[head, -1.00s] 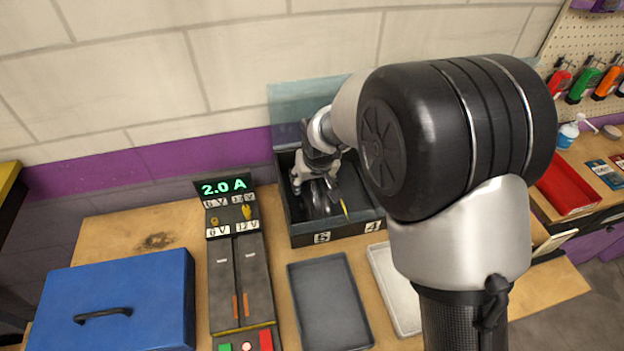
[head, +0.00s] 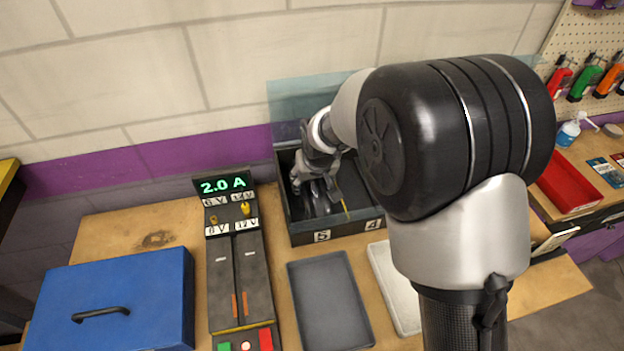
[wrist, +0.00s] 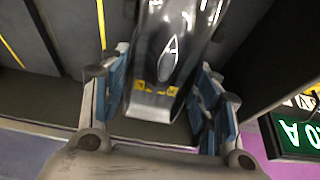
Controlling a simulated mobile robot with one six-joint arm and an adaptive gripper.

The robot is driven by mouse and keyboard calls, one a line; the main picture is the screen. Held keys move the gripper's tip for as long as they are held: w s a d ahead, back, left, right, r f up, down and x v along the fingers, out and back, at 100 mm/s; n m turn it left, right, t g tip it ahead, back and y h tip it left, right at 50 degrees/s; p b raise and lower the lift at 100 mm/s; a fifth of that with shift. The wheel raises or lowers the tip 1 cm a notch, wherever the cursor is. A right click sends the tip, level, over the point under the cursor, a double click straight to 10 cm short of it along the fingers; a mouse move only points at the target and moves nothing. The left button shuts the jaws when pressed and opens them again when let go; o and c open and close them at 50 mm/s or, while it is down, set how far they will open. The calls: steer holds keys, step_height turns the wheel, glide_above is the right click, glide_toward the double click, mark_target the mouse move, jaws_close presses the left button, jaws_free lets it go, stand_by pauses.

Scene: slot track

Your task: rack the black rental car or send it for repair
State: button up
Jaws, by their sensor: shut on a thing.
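The black rental car (wrist: 170,65) sits between my fingers in the wrist view, dark and glossy with a pale pointed marking and yellow marks near one end. My gripper (wrist: 160,92) is shut on its sides. In the head view my gripper (head: 317,184) is low inside a dark open-topped case (head: 322,240) with labels 5 and 4 on its front. The car (head: 321,205) shows there only partly, behind my fingers. I cannot tell whether it touches the case floor.
A track unit (head: 240,275) with a 2.0 A display (head: 224,186) stands left of the case. A blue box (head: 120,300) is at the far left. A grey tray (head: 330,300) and a pale tray (head: 395,285) lie in front. A red tray (head: 572,185) is at right.

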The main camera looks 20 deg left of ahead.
steer(key=shift+f, duration=0.1)
steer(key=o, duration=1.4)
steer(key=shift+c, duration=0.2)
steer(key=shift+r+p, duration=3.15)
steer(key=shift+r, duration=1.9)
steer(key=shift+d, duration=0.1)
